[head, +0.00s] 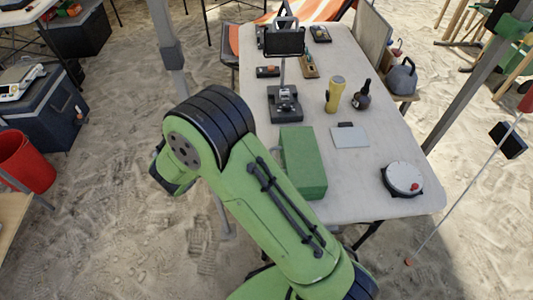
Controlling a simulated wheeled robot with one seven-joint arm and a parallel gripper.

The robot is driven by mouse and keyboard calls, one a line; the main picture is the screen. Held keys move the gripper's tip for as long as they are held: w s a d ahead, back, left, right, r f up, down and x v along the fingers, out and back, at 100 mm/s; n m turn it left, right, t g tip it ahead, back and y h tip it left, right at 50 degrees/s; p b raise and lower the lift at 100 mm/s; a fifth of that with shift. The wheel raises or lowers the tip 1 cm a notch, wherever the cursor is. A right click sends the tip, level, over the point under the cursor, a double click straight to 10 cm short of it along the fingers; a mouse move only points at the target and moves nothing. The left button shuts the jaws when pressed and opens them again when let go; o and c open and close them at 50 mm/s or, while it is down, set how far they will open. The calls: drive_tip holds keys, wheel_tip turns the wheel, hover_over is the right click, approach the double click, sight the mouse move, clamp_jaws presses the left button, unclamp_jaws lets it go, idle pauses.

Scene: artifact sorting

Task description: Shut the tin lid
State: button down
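A green box-shaped container (304,165), which may be the tin, stands on the near left part of the white table (375,190). My green arm covers part of its left side, and I cannot tell whether its lid is open or shut. My arm rises from the bottom of the head view, bends at a dark joint left of the table and drops away behind it. My gripper's fingers do not show.
Right of the green container lie a pale flat sheet (350,136) and a round white-topped device (403,179). Behind stand a yellow cylinder (334,95), a dark bottle (362,96) and a black stand (285,103). Grey poles flank the table.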

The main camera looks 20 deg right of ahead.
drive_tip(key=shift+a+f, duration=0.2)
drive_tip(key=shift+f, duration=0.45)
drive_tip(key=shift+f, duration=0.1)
